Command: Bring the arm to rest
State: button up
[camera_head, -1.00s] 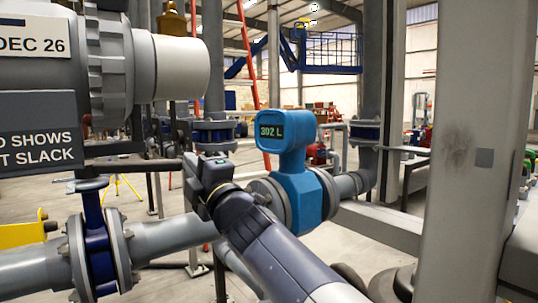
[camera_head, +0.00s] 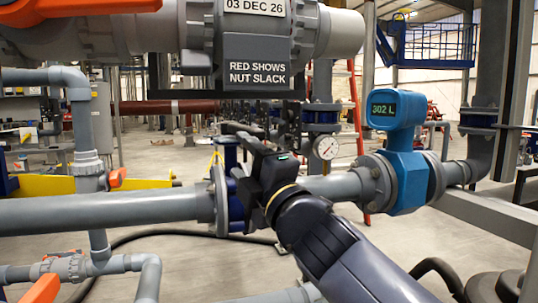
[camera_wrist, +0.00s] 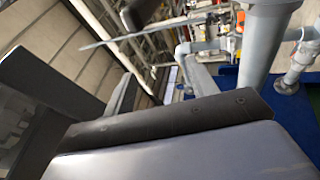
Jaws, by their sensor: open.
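My arm reaches up from the lower right in the head view. My gripper (camera_head: 238,142) is at its far end, in front of the grey pipe line, near the blue valve body and flange. It is open, and I see nothing between its jaws. From this angle the fingers are dark and partly hidden by the wrist. In the wrist view, the dark gripper parts (camera_wrist: 128,98) cross the picture, with a pale grey surface of my own below. I cannot tell the exact gap between the gripper and the pipe behind it.
A blue flow meter (camera_head: 405,150) reading 302 L sits on the pipe right of my wrist. A grey sign (camera_head: 256,62) and large grey pipe hang above. Orange-handled valves are at left. Open floor shows beyond the pipe.

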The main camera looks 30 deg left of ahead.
jog(key=shift+w+a+r+p, duration=0.55)
jog(key=shift+w+a+p, duration=0.2)
jog(key=shift+w+p, duration=0.45)
jog(key=shift+w+a+r+p, duration=0.6)
jog(key=shift+w+a+p, duration=0.3)
jog(key=shift+w, duration=0.5)
jog(key=shift+w+a+r+p, duration=0.6)
jog(key=shift+w+p, duration=0.5)
jog(key=shift+w, duration=0.2)
jog(key=shift+a+f, duration=0.1)
jog(key=shift+a, duration=0.05)
